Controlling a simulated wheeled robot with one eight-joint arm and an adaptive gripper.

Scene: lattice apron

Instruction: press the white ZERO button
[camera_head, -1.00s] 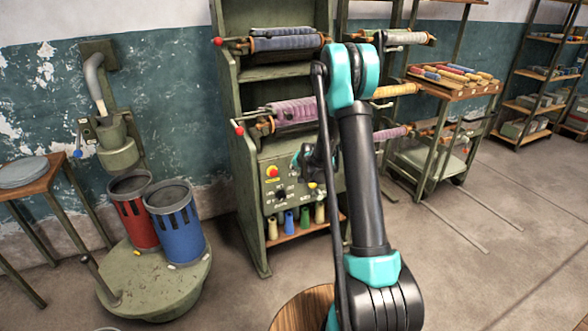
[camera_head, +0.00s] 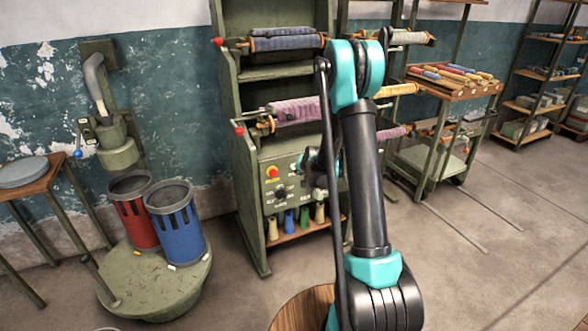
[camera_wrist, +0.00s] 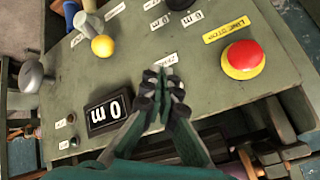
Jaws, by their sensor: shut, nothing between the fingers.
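The green control panel (camera_wrist: 215,100) fills most of the wrist view, with its labels upside down. I cannot make out a white ZERO button; the fingers may cover it. My gripper (camera_wrist: 163,82) is shut and empty, its tips over the panel just below a small white label (camera_wrist: 165,60). Whether the tips touch the panel is unclear. A yellow button (camera_wrist: 102,46) is at upper left and a red mushroom button (camera_wrist: 243,58) on a yellow base at right. A black display (camera_wrist: 107,113) reading "0 m" is left of the fingers. In the head view, my arm partly hides the panel (camera_head: 268,205).
A grey knob (camera_wrist: 32,76) stands out at the panel's left. Small dark buttons sit near its lower left edge. In the head view, yarn rollers (camera_head: 295,110) jut out above the panel and colored cones (camera_head: 289,220) stand below it. A cart (camera_head: 450,85) is at right.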

